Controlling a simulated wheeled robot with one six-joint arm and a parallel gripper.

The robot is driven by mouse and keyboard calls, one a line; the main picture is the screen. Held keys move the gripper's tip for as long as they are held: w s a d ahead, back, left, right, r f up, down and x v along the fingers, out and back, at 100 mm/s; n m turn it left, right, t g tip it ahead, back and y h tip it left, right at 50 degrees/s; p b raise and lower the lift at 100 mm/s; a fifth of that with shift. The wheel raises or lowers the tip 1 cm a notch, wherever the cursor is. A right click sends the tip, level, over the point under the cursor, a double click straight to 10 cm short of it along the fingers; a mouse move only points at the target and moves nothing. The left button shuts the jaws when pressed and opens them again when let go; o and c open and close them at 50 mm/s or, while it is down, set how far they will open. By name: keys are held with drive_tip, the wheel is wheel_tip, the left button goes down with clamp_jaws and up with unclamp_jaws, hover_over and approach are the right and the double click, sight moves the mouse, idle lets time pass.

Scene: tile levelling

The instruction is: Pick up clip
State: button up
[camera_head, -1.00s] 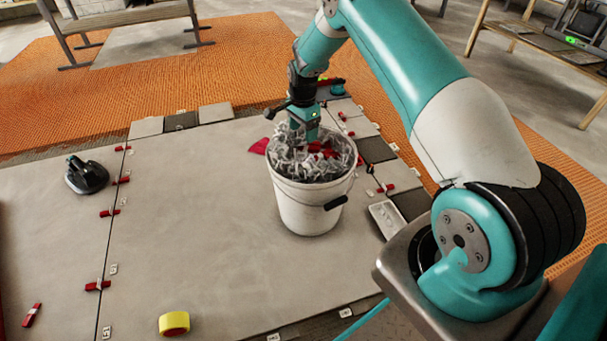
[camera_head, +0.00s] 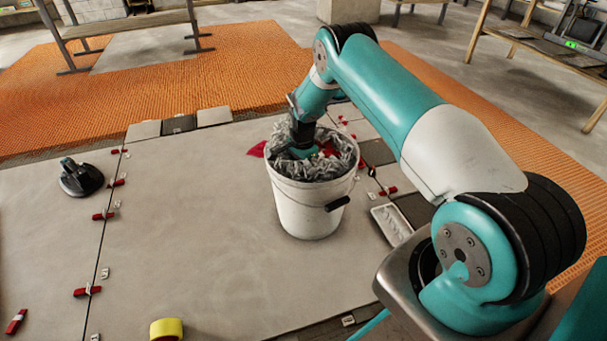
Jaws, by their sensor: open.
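A white bucket (camera_head: 302,210) stands on the large grey tiles, filled to the rim with grey-white clips (camera_head: 340,165) and some red pieces. My gripper (camera_head: 303,152) points down into the bucket's mouth, at the clips. Its fingertips are hidden among the clips, and I cannot see a clip between them.
Red wedges with small white clips sit along the tile joint at the left, one of them here (camera_head: 103,216). A black suction cup tool (camera_head: 81,178) and a yellow tape roll (camera_head: 166,329) lie on the tiles. A grey tray (camera_head: 391,224) lies right of the bucket. The middle floor is clear.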

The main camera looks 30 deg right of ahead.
drive_tip(key=shift+f, duration=0.2)
drive_tip(key=shift+c, duration=0.2)
drive_tip(key=c, duration=0.8)
wheel_tip(320, 180, up, 20)
drive_tip(key=p, duration=0.6)
drive_tip(key=s+a+f+n, duration=0.2)
drive_tip(key=s+a+n, duration=0.9)
drive_tip(key=n, duration=0.6)
drive_tip(key=s+r+p, duration=0.2)
drive_tip(key=r+p, duration=0.6)
drive_tip(key=p, duration=0.2)
drive_tip(key=s+r+p, duration=0.2)
drive_tip(key=r+p, duration=0.7)
drive_tip(key=p, duration=0.1)
drive_tip(key=s+a+r+p, duration=0.1)
drive_tip(key=s+r+p, duration=0.2)
drive_tip(key=r+p, duration=0.6)
drive_tip(key=shift+r+p, duration=0.2)
drive_tip(key=shift+p, duration=0.25)
